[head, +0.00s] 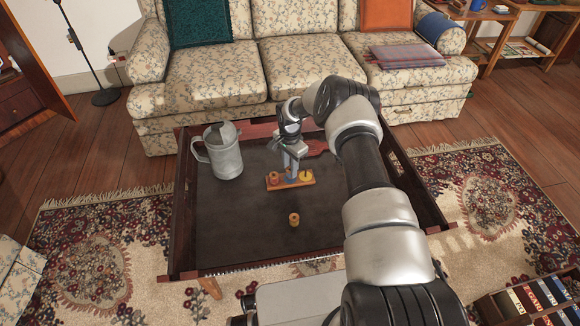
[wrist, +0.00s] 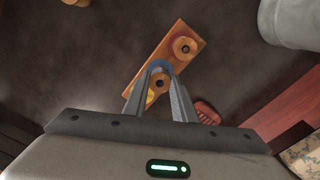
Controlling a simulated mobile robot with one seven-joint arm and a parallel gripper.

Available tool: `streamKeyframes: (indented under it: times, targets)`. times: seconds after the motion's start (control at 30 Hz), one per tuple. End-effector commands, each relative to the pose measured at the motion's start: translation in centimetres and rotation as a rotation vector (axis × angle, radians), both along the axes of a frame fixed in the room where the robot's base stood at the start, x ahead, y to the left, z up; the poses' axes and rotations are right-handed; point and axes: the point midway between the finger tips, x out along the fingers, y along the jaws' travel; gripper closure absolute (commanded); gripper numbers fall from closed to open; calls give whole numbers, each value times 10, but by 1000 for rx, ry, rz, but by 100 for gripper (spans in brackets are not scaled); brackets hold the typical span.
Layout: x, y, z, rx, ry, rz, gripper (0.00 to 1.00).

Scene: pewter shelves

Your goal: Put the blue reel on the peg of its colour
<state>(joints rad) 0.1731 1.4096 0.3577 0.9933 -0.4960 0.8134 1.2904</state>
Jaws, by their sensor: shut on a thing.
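A wooden peg board (head: 276,187) lies on the dark tray-like table; it also shows in the wrist view (wrist: 182,29). A red reel (head: 273,177) sits at its left end and a yellow reel (head: 305,176) at its right end. My gripper (head: 291,174) points down over the middle of the board, its fingers shut on the blue reel (wrist: 160,64). In the wrist view the blue rim shows between the fingertips (wrist: 161,70). The fingers hide the peg under it, so I cannot tell whether the reel is around the peg or just above it.
A loose yellowish reel (head: 294,219) stands on the table nearer me, also in the wrist view (wrist: 103,46). A grey metal jug (head: 226,158) stands to the left.

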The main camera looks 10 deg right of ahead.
Motion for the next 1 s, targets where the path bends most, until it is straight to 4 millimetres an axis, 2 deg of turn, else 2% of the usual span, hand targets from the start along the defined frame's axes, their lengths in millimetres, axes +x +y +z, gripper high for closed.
streamKeyframes:
  times: [0.37,0.4,0.5,0.53,0.83,1.0]
  targets:
    - [0,0,-2,0,-1,0,97]
    - [0,0,-2,0,-1,0,72]
    - [0,0,-2,0,-1,0,55]
    - [0,0,-2,0,-1,0,54]
    - [0,0,0,0,-1,0,54]
    - [2,0,21,-2,-3,2,54]
